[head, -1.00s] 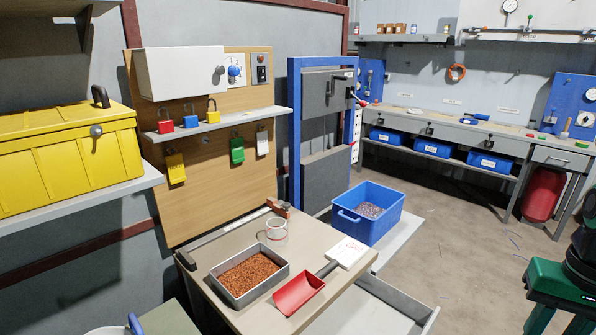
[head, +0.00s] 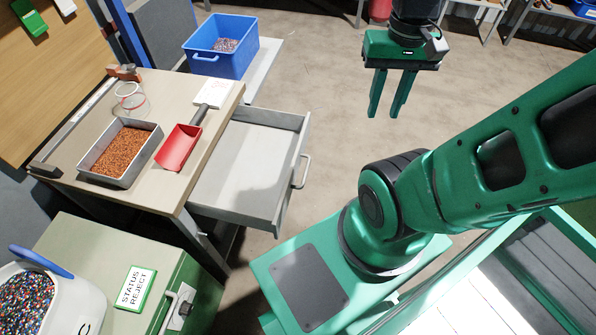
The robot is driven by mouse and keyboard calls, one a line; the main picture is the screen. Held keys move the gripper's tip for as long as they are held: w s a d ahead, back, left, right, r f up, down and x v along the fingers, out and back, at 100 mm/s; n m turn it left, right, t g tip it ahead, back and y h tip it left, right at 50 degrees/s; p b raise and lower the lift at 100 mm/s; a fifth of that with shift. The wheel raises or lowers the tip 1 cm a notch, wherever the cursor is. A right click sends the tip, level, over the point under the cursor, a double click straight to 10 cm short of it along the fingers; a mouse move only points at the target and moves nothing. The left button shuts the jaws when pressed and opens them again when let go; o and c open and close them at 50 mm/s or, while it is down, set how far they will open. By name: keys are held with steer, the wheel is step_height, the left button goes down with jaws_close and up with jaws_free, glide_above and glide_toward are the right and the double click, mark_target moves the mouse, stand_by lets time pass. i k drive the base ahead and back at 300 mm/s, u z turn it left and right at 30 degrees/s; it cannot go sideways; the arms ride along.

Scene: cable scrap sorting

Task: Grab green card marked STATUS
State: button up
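A green-edged card (head: 136,288) with a white face reading STATUS REJECT lies flat on the top of a green cabinet (head: 88,250) at the lower left of the head view. My gripper (head: 387,112) hangs at the upper right of the view, above the floor, with its two green fingers pointing down. The fingers are apart and nothing is between them. My gripper is well away from the card. A green tag (head: 30,20) also hangs on the wooden board at the upper left; its writing is not readable.
A white bin of colored granules (head: 35,295) stands left of the card. The table holds a tray of copper granules (head: 122,152), a red scoop (head: 178,147), a jar (head: 130,97) and a white booklet (head: 214,92). An open drawer (head: 250,165) juts out. A blue crate (head: 222,45) stands behind.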

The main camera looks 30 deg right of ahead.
mark_target(133, 296)
steer(key=z, duration=0.1)
steer(key=k, duration=1)
steer(key=z, duration=0.35)
steer(key=i, duration=0.85)
steer(key=u, duration=1.9)
